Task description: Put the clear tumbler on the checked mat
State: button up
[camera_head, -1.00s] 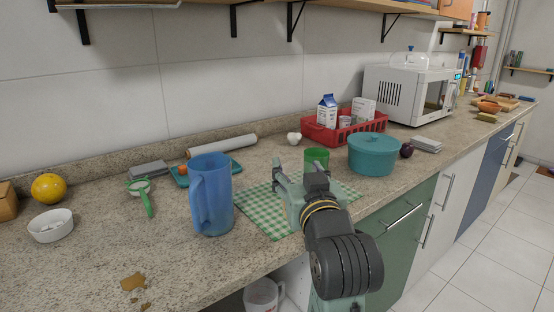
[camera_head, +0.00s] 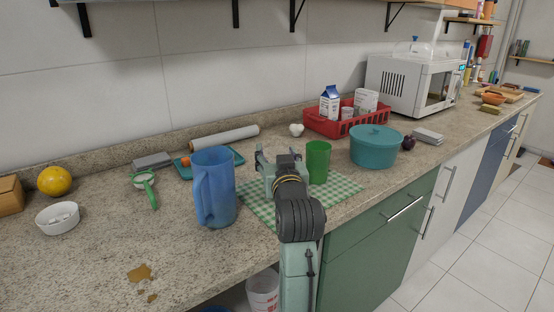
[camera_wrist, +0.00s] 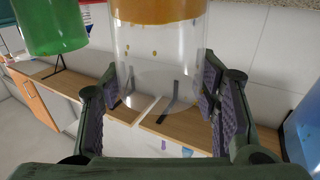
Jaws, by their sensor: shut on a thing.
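The clear tumbler (camera_wrist: 158,60) is see-through, with an orange-brown band at the picture's top edge in the wrist view. My gripper (camera_head: 270,158) is shut on it, and the fingers (camera_wrist: 165,110) stand on either side of its wall. In the head view the tumbler cannot be made out at the fingers. The green-and-white checked mat (camera_head: 342,188) lies on the counter, partly hidden by my arm. My gripper is over the mat's back left part; whether the tumbler touches the mat, I cannot tell.
A green cup (camera_head: 318,162) stands on the mat's right side, close to my gripper; it also shows in the wrist view (camera_wrist: 50,25). A blue pitcher (camera_head: 213,188) stands left of the mat. A teal pot (camera_head: 375,146) and red basket (camera_head: 320,125) are right and behind.

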jog(key=shift+f, duration=0.75)
jog(key=shift+f, duration=0.2)
jog(key=o, duration=1.7)
jog(key=shift+c, duration=0.2)
